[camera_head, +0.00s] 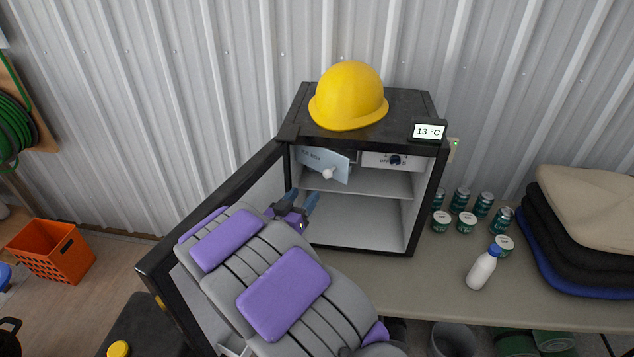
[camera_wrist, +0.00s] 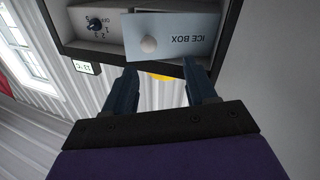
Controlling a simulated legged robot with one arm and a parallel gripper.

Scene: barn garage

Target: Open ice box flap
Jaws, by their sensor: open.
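The ice box flap (camera_head: 321,163) is a pale blue panel with a white round knob (camera_head: 329,174), inside the top left of a small black fridge (camera_head: 427,210). The flap hangs at a slant and looks partly swung out. In the wrist view the flap (camera_wrist: 183,33) reads "ICE BOX" upside down, with its knob (camera_wrist: 148,43) beyond my fingers. My gripper (camera_head: 303,200) is open and empty, below and left of the knob at the fridge opening. In the wrist view my gripper (camera_wrist: 162,85) shows both fingertips apart, not touching the knob.
The fridge door (camera_head: 213,190) stands wide open on the left, beside my arm. A yellow hard hat (camera_head: 348,97) and a 13 °C display (camera_head: 429,131) are on top. A control dial (camera_head: 396,160) is right of the flap. A bottle (camera_head: 482,270) and several cans stand right. The shelves look empty.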

